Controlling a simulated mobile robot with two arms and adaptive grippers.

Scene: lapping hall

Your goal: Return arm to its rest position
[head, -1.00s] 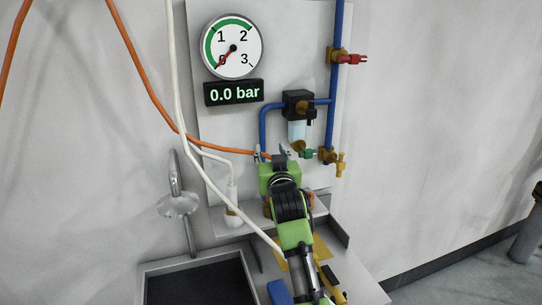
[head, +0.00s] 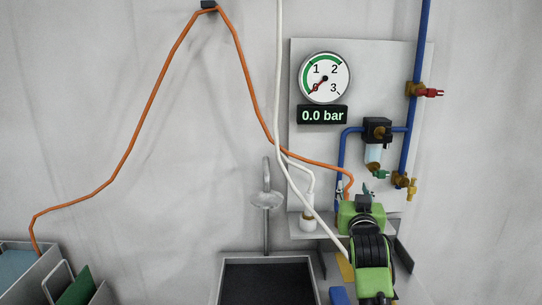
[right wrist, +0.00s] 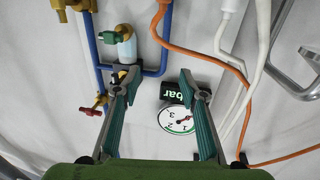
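My right gripper (head: 354,190) is in front of the wall panel (head: 305,170), below the pressure gauge (head: 323,78). In the right wrist view its two teal-padded fingers (right wrist: 158,82) are spread wide with nothing between them but the view of the panel and gauge. My green and black right arm rises from the bottom of the head view and hides part of the shelf behind it. My left gripper and arm are not in view.
The display (head: 322,115) reads 0.0 bar. Blue pipe (head: 410,150), a red-handled valve (head: 428,92), a yellow valve (head: 411,188) and a filter (head: 376,140) are close by. An orange hose (head: 240,70) and white tube (head: 279,80) hang near the gripper. A sink (head: 215,285) lies left.

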